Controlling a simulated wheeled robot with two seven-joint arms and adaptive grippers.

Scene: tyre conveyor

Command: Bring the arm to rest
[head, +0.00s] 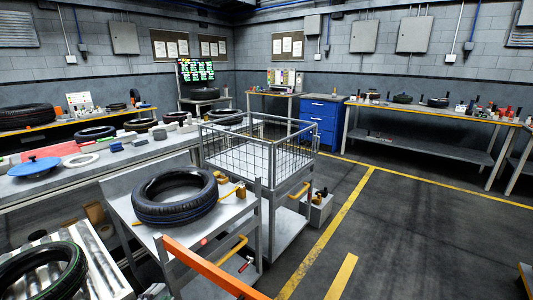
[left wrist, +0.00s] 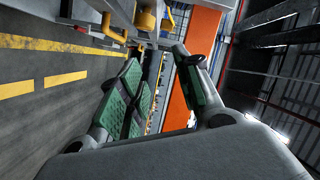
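My left gripper (left wrist: 162,78) shows in the left wrist view. Its two fingers with green pads stand apart, and I see nothing held between them. An orange bar stands behind the fingers in that view. In the head view, only a small grey part at the bottom edge may belong to this arm; I cannot make out its fingers there. My right gripper is in neither view. A black tyre (head: 146,207) lies flat on a grey stand (head: 226,219). Another tyre, with a green line (head: 72,275), lies on the rollers at the bottom left.
An orange bar (head: 208,268) crosses low in front of the stand. A wire-mesh cart (head: 275,158) stands behind it. A workbench (head: 120,164) with tools and a blue lid (head: 34,167) is at left. Open floor (head: 420,235) lies at right, with yellow lines.

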